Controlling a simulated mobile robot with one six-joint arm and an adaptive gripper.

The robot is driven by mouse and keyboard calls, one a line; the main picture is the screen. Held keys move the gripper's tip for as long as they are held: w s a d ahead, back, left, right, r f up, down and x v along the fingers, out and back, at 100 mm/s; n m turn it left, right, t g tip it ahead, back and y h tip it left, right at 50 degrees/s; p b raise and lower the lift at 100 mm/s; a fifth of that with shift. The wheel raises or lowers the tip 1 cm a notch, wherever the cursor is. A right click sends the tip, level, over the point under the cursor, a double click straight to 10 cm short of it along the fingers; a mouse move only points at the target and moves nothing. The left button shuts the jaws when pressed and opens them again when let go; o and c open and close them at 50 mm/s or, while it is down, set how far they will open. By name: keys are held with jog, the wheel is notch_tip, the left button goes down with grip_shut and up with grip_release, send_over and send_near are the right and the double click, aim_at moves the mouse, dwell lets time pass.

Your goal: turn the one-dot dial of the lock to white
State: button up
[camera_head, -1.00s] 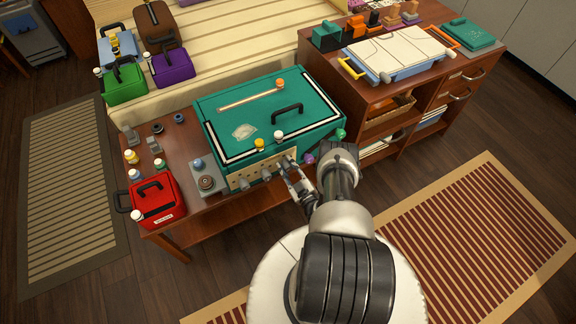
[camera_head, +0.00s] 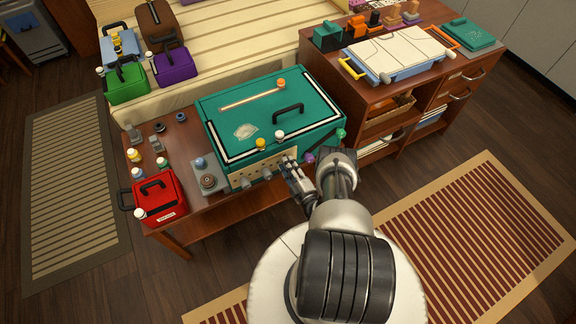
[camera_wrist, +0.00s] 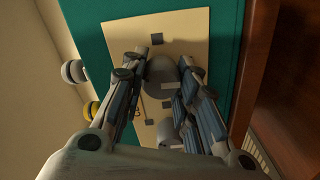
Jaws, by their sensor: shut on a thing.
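A teal case (camera_head: 225,105) stands on the low wooden table, with a tan lock panel (camera_head: 236,182) on its front face. Several grey dials sit in a row along the panel, one of them a left dial (camera_head: 245,184). My gripper (camera_head: 289,166) is at the panel's right end. In the wrist view, the fingers (camera_wrist: 157,68) close around a grey dial (camera_wrist: 160,74) and touch its sides. Another grey dial (camera_wrist: 168,131) is beside it, nearer the palm and partly hidden. The panel (camera_wrist: 180,25) shows small dark marks; I cannot make out dots or the dial's colour setting.
A red box (camera_head: 160,202) and small bottles stand on the table left of the case. White and yellow knobs are on the case lid. A wooden cabinet (camera_head: 440,85) stands at the right.

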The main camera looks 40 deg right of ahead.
jog(key=shift+n, duration=0.4)
jog(key=o, duration=1.1)
jog(key=shift+c, duration=0.2)
jog(key=shift+r, duration=0.1)
jog(key=r, duration=0.9)
jog(key=shift+d+r, duration=0.1)
jog(key=shift+d, duration=0.1)
jog(key=shift+s+d+r, duration=0.1)
jog(key=shift+d+r, duration=0.05)
jog(key=shift+r, duration=0.1)
jog(key=shift+a, duration=0.25)
